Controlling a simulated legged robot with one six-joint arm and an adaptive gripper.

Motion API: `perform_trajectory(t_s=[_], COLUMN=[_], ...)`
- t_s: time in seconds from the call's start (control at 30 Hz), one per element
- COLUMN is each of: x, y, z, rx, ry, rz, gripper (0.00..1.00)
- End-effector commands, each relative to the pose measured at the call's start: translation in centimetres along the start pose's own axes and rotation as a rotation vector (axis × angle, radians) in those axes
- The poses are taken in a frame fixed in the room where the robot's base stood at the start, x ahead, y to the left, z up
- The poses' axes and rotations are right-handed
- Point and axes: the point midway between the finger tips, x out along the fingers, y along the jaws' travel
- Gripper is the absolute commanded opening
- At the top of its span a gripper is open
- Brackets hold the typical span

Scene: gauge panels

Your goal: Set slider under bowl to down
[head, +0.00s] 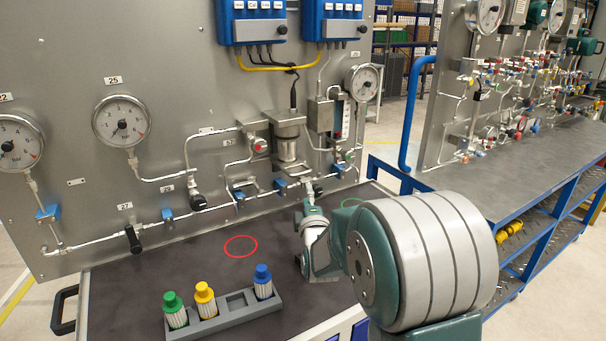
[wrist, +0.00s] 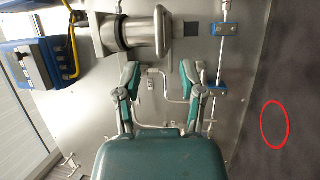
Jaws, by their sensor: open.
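The metal bowl (head: 290,145) hangs on the grey panel in the head view. It fills the top of the wrist view (wrist: 125,33), turned sideways. A small blue slider block (head: 280,185) sits on the pipe below it; it appears to be the upper blue block (wrist: 224,29) in the wrist view. Its exact setting is too small to tell. My gripper (wrist: 165,75) is open and empty, its two fingers facing the panel. In the head view my gripper (head: 308,205) is in front of the panel, low and right of the blue block. Contact cannot be told.
Another blue block (head: 238,194) is left along the pipe. A red ring (head: 241,246) marks the dark tabletop. A grey rack (head: 238,312) with green, yellow and blue capped pieces stands in front. Gauges, pipes and valves crowd the panel. A second bench (head: 510,160) is at right.

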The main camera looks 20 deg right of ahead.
Motion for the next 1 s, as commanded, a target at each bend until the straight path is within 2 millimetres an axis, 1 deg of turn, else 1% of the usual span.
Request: perform_trajectory(t_s=[0.3,0.53,0.7,0.97,1.0], x=[5.4,8.7,9.8,9.9,9.9], y=[-0.1,0.0,0.0,0.0,0.0], z=[0.0,0.0,0.0,0.0,0.0], rx=[0.002,0.002,0.002,0.002,0.003], ry=[0.000,0.000,0.000,0.000,0.000], rz=[-0.001,-0.001,-0.002,-0.002,-0.002], gripper=[0.52,0.52,0.52,0.52,0.47])
